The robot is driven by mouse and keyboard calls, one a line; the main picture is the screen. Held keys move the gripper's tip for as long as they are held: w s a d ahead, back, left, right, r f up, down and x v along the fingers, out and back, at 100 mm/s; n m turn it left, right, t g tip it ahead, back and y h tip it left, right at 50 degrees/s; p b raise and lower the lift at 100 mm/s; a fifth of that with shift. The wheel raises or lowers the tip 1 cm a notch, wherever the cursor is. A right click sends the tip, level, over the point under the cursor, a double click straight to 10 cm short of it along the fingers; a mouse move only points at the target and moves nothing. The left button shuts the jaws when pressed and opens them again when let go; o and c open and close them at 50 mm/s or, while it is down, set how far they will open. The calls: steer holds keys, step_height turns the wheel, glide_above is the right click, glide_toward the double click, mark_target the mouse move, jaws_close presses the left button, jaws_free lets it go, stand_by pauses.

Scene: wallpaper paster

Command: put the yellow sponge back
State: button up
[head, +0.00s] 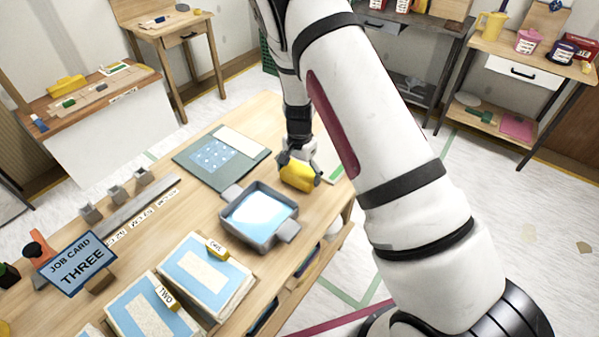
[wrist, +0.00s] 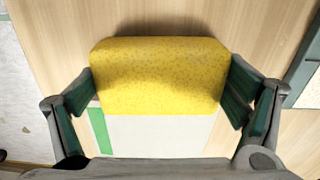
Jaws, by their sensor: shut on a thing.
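The yellow sponge (head: 300,176) is between the fingers of my gripper (head: 297,160) over the right part of the wooden table (head: 200,150). The wrist view shows the sponge (wrist: 160,76) from above, with a dark green finger pad pressed to each of its short sides. My gripper (wrist: 160,90) is shut on it. A white patch with a green edge strip (wrist: 160,133) lies below the sponge in the wrist view. I cannot tell whether the sponge touches the table.
A grey tray of blue liquid (head: 258,215) stands just left of and nearer than the sponge. A dark green mat (head: 200,170) lies to the left. Paper stacks (head: 205,275) and a "JOB CARD THREE" sign (head: 77,263) stand at the front. Side tables line the walls.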

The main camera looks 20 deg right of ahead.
steer(key=shift+f, duration=0.2)
steer(key=o, duration=0.9)
steer(key=shift+r, duration=0.15)
step_height(320, 180, up, 13)
step_height(320, 180, up, 12)
steer(key=n+t+y, duration=0.1)
steer(key=n, duration=0.1)
glide_above(299, 171)
steer(key=s, duration=0.7)
steer(key=s+r+n+t, duration=0.1)
steer(key=s+r+n, duration=0.1)
steer(key=s, duration=0.6)
steer(key=s+r+n+t, duration=0.1)
steer(key=s+r+n, duration=0.2)
steer(key=s+r, duration=0.2)
steer(key=s+r+n+t+h, duration=0.1)
steer(key=s+r+n, duration=0.2)
steer(key=s, duration=0.9)
steer(key=shift+d+r, duration=0.35)
steer(key=shift+r, duration=0.25)
